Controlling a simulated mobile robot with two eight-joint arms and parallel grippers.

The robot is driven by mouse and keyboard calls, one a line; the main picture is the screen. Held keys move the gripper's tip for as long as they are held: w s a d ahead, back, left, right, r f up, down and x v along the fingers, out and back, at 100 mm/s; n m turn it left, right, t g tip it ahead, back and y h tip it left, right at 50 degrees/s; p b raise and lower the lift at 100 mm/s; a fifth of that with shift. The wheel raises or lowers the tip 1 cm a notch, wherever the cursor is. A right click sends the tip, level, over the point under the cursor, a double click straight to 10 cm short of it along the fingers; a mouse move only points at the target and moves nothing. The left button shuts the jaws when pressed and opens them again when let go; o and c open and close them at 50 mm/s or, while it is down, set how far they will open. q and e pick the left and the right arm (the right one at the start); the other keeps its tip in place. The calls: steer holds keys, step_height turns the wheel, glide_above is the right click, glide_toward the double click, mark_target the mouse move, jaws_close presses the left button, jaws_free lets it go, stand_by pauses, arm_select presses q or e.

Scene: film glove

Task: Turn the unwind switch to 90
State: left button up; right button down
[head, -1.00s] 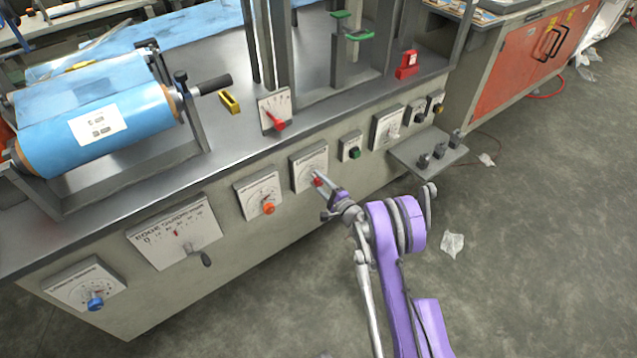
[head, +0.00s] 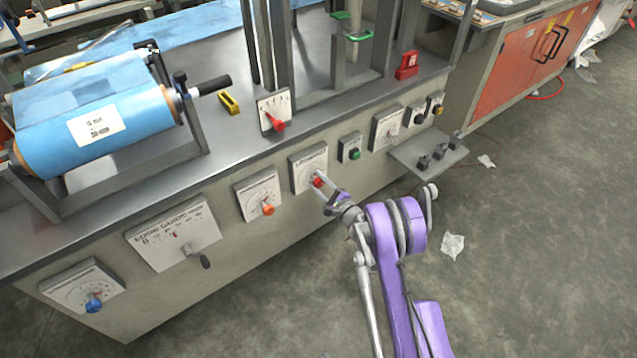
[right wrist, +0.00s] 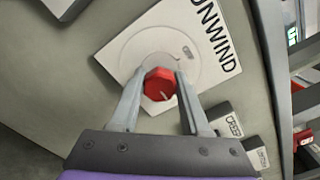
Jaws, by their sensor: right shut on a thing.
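The unwind switch is a red knob (right wrist: 159,84) on a white dial plate (right wrist: 208,72) marked UNWIND, seen close in the right wrist view. In the head view the red knob (head: 318,181) sits low on its plate (head: 309,160) on the machine's front panel. My right gripper (right wrist: 158,88) has a finger on each side of the knob and is shut on it. It also shows in the head view (head: 322,186), reaching in from the lower right. A pale pointer line shows on the knob's face; the dial's numbers are too small to read. My left gripper is not in view.
To the left are an orange-knob dial (head: 259,192), the edge guide plate (head: 173,236) and a blue-knob dial (head: 83,285). To the right are a green button (head: 354,154) and a small shelf (head: 428,158). Open floor lies in front.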

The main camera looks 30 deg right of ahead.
steer(key=shift+c, duration=1.9)
jaws_free()
steer(key=shift+s, duration=0.15)
steer(key=s+p, duration=0.2)
steer(key=s, duration=0.8)
steer(key=shift+s+d, duration=0.3)
steer(key=shift+d, duration=0.15)
